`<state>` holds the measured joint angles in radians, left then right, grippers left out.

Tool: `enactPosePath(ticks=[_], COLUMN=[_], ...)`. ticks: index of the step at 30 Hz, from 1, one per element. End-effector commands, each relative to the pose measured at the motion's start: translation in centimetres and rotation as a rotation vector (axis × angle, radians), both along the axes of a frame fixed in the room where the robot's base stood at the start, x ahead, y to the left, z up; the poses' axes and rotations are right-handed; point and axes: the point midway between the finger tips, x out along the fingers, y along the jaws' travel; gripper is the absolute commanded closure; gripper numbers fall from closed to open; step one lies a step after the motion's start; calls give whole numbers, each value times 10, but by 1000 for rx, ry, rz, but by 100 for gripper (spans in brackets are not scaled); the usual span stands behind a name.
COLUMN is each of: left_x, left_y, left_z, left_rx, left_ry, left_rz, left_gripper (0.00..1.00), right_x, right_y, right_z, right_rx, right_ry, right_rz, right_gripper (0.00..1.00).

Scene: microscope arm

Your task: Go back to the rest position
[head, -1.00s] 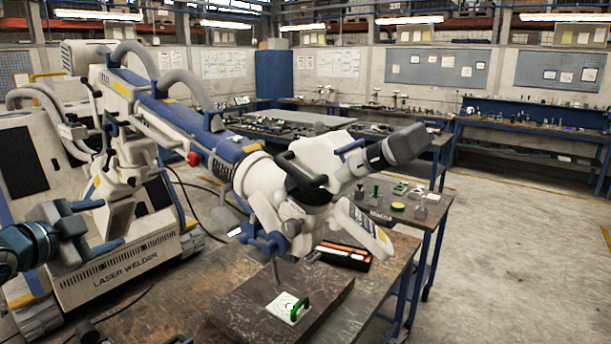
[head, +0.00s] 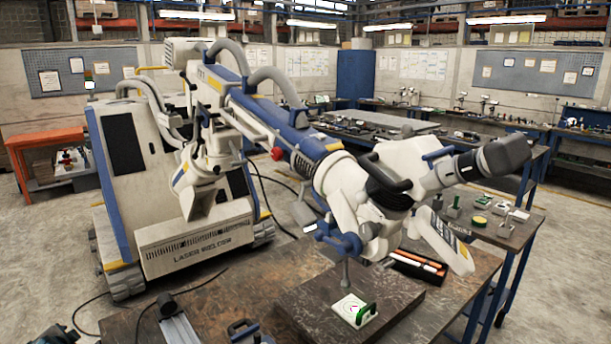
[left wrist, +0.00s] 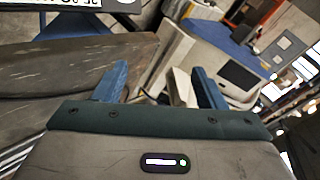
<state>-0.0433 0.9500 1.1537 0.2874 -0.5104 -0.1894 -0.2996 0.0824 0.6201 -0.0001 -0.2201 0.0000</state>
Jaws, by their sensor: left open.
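My left gripper (left wrist: 160,78) is open and empty in the left wrist view, its two blue fingers apart. In the head view only a dark shape shows at the bottom left corner, and I cannot tell if it is my arm. The white and blue microscope arm (head: 262,125) reaches from the laser welder cart (head: 190,235) over the table. Its white head, with a black handle and dark eyepiece (head: 505,155), hangs over a dark block (head: 290,305). No gripper touches it in the head view. My right gripper is not in view.
An orange bench (head: 45,140) stands at the far left.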

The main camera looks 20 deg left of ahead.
Motion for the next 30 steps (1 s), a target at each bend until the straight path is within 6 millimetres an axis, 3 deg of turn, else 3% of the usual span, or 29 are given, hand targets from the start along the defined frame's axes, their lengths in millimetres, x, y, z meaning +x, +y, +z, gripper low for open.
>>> enactPosePath(ticks=[1,6,12,16,18,23,30], left_x=[-30,-132,-253,-329,-331,-353,-386], left_y=[21,80,131,154,118,47,-97], left_z=[-22,-76,-110,-119,-160,-234,-341], left_rx=[19,90,159,194,128,9,-197], left_ry=[43,170,317,409,399,412,431], left_rz=[32,110,169,195,195,207,226], left_gripper=[35,35,35,35,35,35,35], right_x=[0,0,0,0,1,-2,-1], right_y=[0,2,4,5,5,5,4], right_z=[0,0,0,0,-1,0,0], right_rx=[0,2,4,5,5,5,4], right_ry=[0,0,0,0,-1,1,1], right_rz=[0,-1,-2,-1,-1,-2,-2], right_gripper=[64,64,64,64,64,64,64])
